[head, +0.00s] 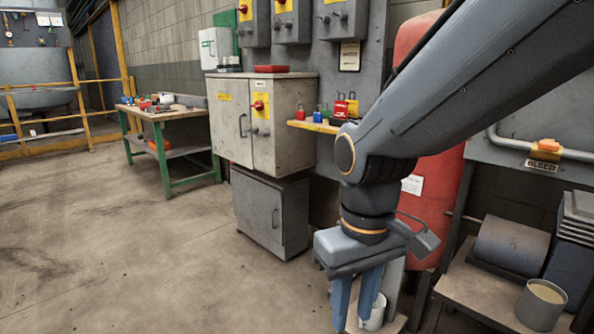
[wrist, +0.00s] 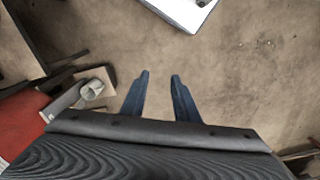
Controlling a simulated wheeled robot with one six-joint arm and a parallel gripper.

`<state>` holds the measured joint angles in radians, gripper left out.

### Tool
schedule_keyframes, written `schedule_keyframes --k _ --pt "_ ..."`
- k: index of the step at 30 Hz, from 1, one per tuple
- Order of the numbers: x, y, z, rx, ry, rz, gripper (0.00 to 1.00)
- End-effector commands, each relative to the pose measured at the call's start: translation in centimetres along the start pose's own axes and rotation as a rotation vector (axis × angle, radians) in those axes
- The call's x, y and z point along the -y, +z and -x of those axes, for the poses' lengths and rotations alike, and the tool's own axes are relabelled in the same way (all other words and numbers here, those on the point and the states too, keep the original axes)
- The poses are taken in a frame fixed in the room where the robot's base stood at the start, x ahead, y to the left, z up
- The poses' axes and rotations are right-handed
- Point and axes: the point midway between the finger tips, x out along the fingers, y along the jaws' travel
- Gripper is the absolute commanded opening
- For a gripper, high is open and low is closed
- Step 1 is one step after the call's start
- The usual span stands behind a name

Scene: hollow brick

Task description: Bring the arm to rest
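My gripper (head: 356,312) hangs pointing down at the end of my arm, at the lower middle right of the head view. Its two blue fingers stand apart with nothing between them. In the wrist view my gripper (wrist: 160,78) also shows open and empty, with bare concrete floor beyond the fingertips. My arm reaches in from the upper right of the head view and hides part of the red tank behind it.
A grey cabinet (head: 262,125) and a small ledge with padlocks (head: 313,126) stand behind my gripper. A white cup (head: 374,313) is close behind the fingers. The red tank (head: 425,225) and a bench with a beige-filled container (head: 541,305) are right. Floor is open left.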

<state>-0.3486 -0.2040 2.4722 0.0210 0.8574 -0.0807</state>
Motion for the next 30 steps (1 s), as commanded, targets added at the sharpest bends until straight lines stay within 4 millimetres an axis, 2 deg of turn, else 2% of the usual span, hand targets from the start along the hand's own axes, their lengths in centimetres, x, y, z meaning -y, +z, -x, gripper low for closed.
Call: schedule_keyframes --k 7,20,30 --pt "1.7 3.9 -0.3 -0.003 -0.041 -0.106 0.28" --pt "-0.5 4.1 3.4 0.002 -0.023 -0.180 0.28" --pt "-3.6 5.4 8.2 0.008 -0.005 -0.291 0.28"
